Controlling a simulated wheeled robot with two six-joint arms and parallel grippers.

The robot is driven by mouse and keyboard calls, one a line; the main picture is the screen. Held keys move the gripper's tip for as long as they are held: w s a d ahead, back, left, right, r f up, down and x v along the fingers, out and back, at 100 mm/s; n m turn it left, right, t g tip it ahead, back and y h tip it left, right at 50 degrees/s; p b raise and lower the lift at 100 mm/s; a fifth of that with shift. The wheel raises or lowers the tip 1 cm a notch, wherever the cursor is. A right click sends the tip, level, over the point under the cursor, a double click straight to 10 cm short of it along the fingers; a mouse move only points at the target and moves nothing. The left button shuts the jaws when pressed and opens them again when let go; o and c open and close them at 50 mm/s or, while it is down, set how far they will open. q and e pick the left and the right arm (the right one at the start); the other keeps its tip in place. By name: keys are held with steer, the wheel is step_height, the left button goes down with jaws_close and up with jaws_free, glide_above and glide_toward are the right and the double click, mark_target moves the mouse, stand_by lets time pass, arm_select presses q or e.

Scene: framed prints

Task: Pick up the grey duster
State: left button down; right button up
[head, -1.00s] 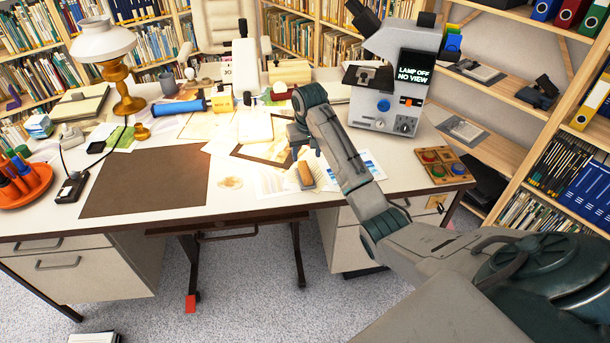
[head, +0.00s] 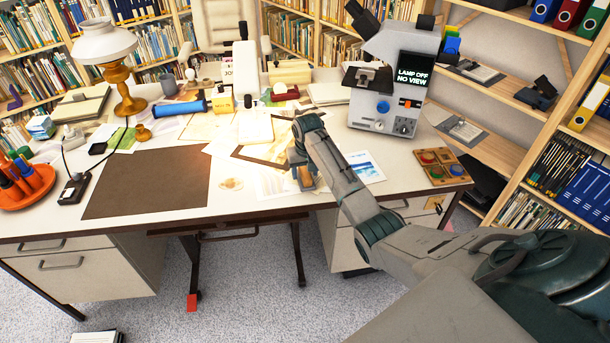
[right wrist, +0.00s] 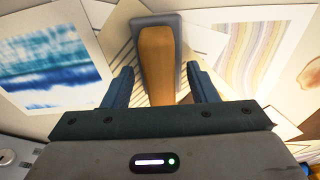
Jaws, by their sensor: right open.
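The grey duster has a wooden handle on a grey pad. In the right wrist view the duster (right wrist: 157,55) lies between and beyond my fingertips, its handle running back between them. In the head view the duster (head: 307,178) sits on the desk, partly hidden by my right gripper (head: 298,166). My right gripper is open, with one finger on each side of the handle; a gap shows on both sides in the right wrist view (right wrist: 161,84). I cannot tell the exact height of the fingers over the desk. My left gripper is out of view.
Prints lie around the duster, among them a blue seascape (head: 365,167) and a striped sheet (right wrist: 255,50). A microscope-like device (head: 390,85) stands behind to the right. A wooden button tray (head: 443,167) is at the right edge. A brown mat (head: 148,182) lies left.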

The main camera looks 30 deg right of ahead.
mark_target(305, 169)
steer(key=c, duration=1.1)
steer(key=shift+r, duration=0.4)
step_height(305, 169, up, 3)
steer(key=shift+w+f+b, duration=0.1)
steer(key=shift+f+b, duration=0.05)
steer(key=shift+b, duration=0.4)
steer(key=s, duration=0.5)
steer(key=s+r+b, duration=0.1)
steer(key=s, duration=1)
steer(key=shift+d+r, duration=0.15)
steer(key=shift+r, duration=0.05)
